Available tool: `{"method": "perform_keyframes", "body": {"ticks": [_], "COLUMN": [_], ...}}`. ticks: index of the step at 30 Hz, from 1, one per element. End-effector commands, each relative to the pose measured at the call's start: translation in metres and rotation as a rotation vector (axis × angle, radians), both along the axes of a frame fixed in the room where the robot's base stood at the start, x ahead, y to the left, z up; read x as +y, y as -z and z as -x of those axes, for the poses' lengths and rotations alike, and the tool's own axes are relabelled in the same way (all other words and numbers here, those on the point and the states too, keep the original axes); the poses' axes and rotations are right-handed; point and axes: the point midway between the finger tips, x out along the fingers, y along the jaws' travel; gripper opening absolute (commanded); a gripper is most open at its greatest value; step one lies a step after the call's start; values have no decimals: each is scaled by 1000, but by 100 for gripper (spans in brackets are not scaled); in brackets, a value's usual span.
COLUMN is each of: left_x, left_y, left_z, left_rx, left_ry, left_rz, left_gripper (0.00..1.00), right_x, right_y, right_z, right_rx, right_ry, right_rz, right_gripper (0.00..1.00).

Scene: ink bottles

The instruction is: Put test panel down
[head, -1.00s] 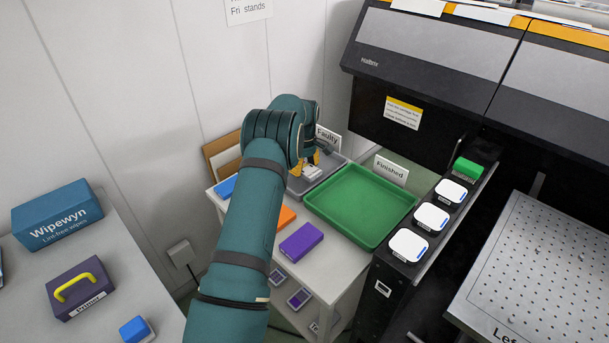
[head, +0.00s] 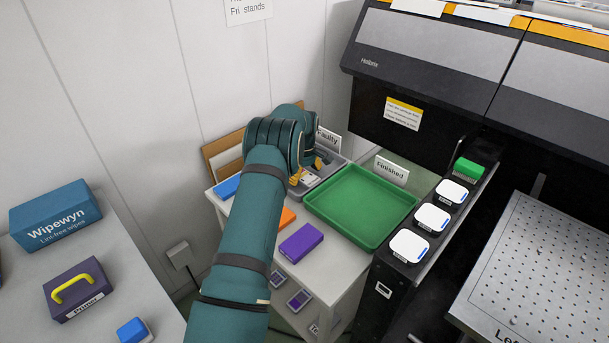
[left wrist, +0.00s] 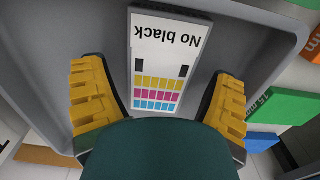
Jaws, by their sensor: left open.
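The test panel (left wrist: 161,62) is a pale card labelled "No black", with yellow, magenta and cyan blocks and two dark squares. It lies in the grey tray (left wrist: 262,52), marked "Faulty" in the head view. My left gripper (left wrist: 158,105) is open, with yellow-padded fingers on either side of the panel and gaps between. In the head view the left gripper (head: 310,170) is over the grey tray (head: 338,172), and the arm hides part of it. My right gripper is not in view.
An empty green tray (head: 360,207) with a "Finished" sign (head: 392,171) stands right of the grey tray. A purple block (head: 301,242), an orange block (head: 287,217) and a blue block (head: 227,187) lie on the white stand. The black printer (head: 440,75) is at right.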

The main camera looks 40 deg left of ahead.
Motion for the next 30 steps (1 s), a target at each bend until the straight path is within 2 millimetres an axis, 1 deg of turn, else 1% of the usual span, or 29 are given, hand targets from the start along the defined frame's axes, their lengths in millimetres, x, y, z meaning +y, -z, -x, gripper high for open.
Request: {"method": "perform_keyframes", "body": {"ticks": [5,12,15,18,21,24,30], "left_x": [0,1,0,0,0,0,0], "left_y": [-22,-71,-90,-105,-115,-120,-122], "left_z": [-1,-1,-1,-1,0,0,0], "left_rx": [-4,-4,-3,-2,-2,-1,0], "left_ry": [0,0,0,1,0,0,0], "left_rz": [-2,-3,-2,-2,-1,-1,0], "left_gripper": [86,86,86,86,86,86,86], "right_x": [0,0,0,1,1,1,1], "right_y": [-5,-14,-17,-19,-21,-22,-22], "right_z": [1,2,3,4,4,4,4], "right_rx": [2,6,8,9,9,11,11], "right_ry": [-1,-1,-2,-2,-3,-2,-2], "right_rz": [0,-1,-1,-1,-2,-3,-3], "right_gripper": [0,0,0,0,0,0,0]}}
